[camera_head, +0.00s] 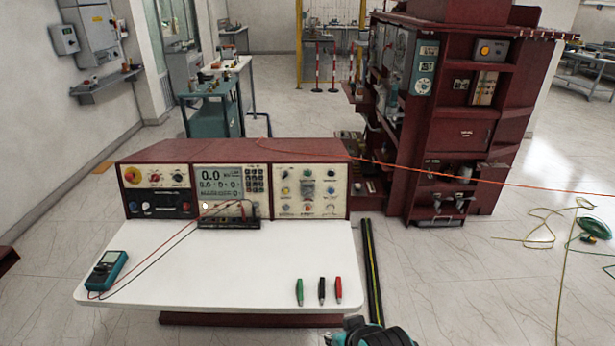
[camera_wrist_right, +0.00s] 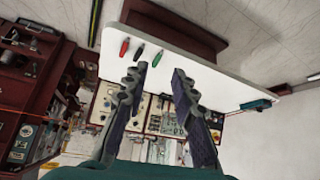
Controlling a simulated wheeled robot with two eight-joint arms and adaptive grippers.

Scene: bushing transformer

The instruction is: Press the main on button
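The control console (camera_head: 235,150) stands at the back of the white table, with three front panels. The left panel (camera_head: 156,189) has a yellow and red rotary switch (camera_head: 132,175), knobs and small buttons. The middle panel (camera_head: 224,178) shows a lit display and keypad. The right panel (camera_head: 308,190) has several coloured buttons and knobs. I cannot read which is the main on button. My right gripper (camera_head: 352,334) is partly visible at the bottom edge, in front of the table and apart from the console. In the right wrist view its fingers (camera_wrist_right: 160,70) are spread and empty. My left gripper is out of view.
The white table (camera_head: 220,270) holds a teal multimeter (camera_head: 106,270) with leads, and green, black and red clips (camera_head: 321,291). A dark red cabinet (camera_head: 450,130) stands behind at right. An orange cable (camera_head: 430,178) crosses to the right. The table's middle is clear.

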